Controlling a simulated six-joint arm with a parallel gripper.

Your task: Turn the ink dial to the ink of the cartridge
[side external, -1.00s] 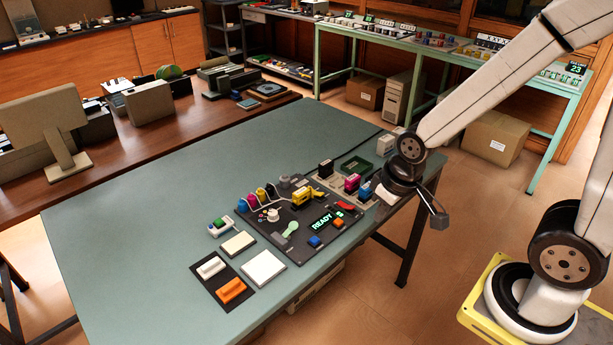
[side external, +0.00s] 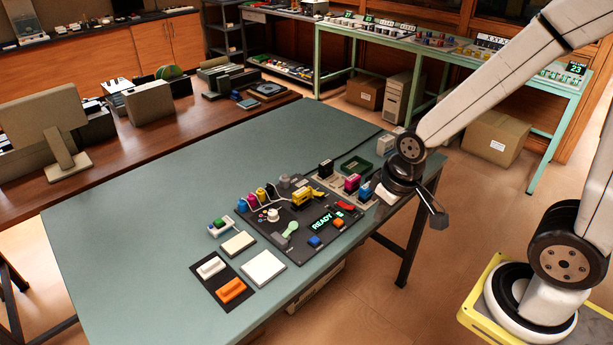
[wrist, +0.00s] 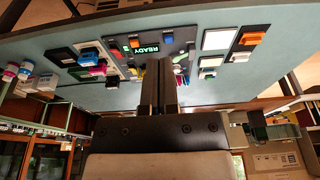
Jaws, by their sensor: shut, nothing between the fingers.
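The ink dial (side external: 273,214) is a white round knob with coloured marks around it, on the dark panel (side external: 290,248); its setting is too small to read. A yellow cartridge-like block (side external: 302,197) sits at the panel's back. Black (side external: 326,167), magenta (side external: 352,182) and blue (side external: 366,190) cartridges stand in a rack on the right; magenta also shows in the wrist view (wrist: 97,69). My gripper (wrist: 159,66) is shut and empty, its fingers overlapping part of the panel in the wrist view. In the side view its fingertips are hard to make out near the rack.
Several coloured ink bottles (side external: 252,201) stand behind the dial. A green lever (side external: 290,229), lit READY display (side external: 322,222) and blue button (side external: 314,241) are on the panel. White and orange blocks (side external: 231,290) lie on a dark mat in front. The table's left side is clear.

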